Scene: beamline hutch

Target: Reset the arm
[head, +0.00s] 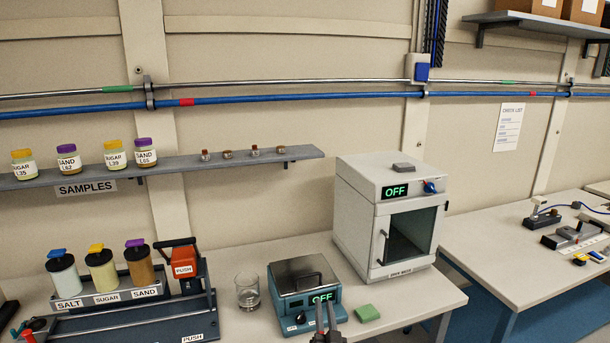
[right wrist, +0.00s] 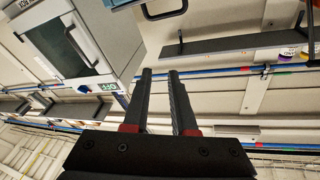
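My right gripper (head: 328,322) shows at the bottom edge of the head view, in front of the hot plate (head: 303,285). Its two dark fingers are apart with nothing between them. In the right wrist view the fingers of the right gripper (right wrist: 160,73) are also apart and empty, with a narrow gap. That view is upside down, with the oven (right wrist: 85,40) at its upper left. I cannot make out my left gripper in either view.
The white oven (head: 388,215) reads OFF and is closed. A glass beaker (head: 248,290) stands left of the hot plate, a green sponge (head: 367,313) right of it. The dispenser rack (head: 130,305) fills the left side. A shelf (head: 220,163) holds sample jars.

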